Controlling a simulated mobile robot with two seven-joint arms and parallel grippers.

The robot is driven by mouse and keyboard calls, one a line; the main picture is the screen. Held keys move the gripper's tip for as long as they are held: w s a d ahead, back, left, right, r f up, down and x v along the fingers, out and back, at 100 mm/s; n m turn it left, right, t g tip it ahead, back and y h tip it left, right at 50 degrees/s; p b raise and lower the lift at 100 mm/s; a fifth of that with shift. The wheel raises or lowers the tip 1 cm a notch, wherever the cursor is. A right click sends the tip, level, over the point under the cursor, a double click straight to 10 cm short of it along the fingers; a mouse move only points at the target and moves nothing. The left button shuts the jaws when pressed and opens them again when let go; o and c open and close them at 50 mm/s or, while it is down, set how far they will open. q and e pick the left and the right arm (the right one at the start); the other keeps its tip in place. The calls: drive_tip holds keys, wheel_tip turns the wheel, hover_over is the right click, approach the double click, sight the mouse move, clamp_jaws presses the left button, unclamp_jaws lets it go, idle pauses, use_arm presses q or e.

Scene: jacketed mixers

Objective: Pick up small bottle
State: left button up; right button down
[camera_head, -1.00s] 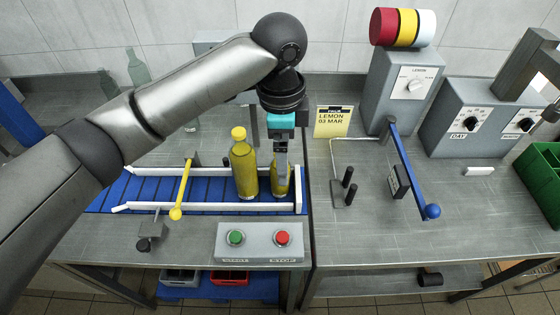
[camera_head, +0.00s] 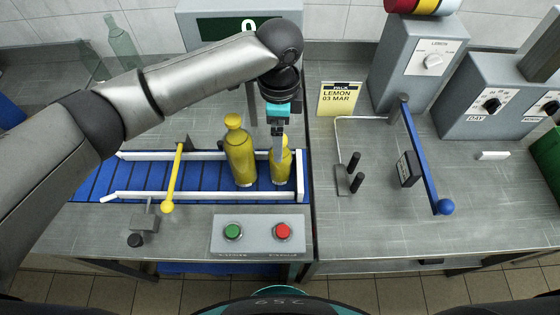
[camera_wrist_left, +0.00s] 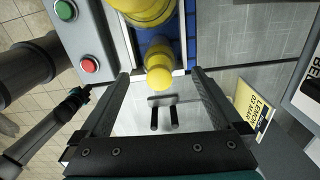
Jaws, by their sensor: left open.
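The small bottle (camera_head: 281,164) is yellow with a yellow cap. It stands upright at the right end of the blue conveyor (camera_head: 110,178). In the left wrist view the small bottle (camera_wrist_left: 158,58) lies ahead of the fingers, its cap near the gap between them. My left gripper (camera_head: 278,148) points down at the small bottle's top and partly hides it in the head view. In the left wrist view the left gripper (camera_wrist_left: 163,78) has its fingers wide apart with nothing held. A taller yellow bottle (camera_head: 240,155) stands just left of the small bottle.
White rails border the conveyor, and a yellow lever (camera_head: 174,178) crosses it. A button box (camera_head: 258,234) with green and red buttons is in front. To the right are a two-peg stand (camera_head: 350,180), a blue lever (camera_head: 425,160) and grey dial boxes (camera_head: 418,65).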

use_arm(q)
drive_tip(key=shift+f, duration=2.8)
clamp_jaws()
drive_tip(key=shift+d+r, duration=0.1)
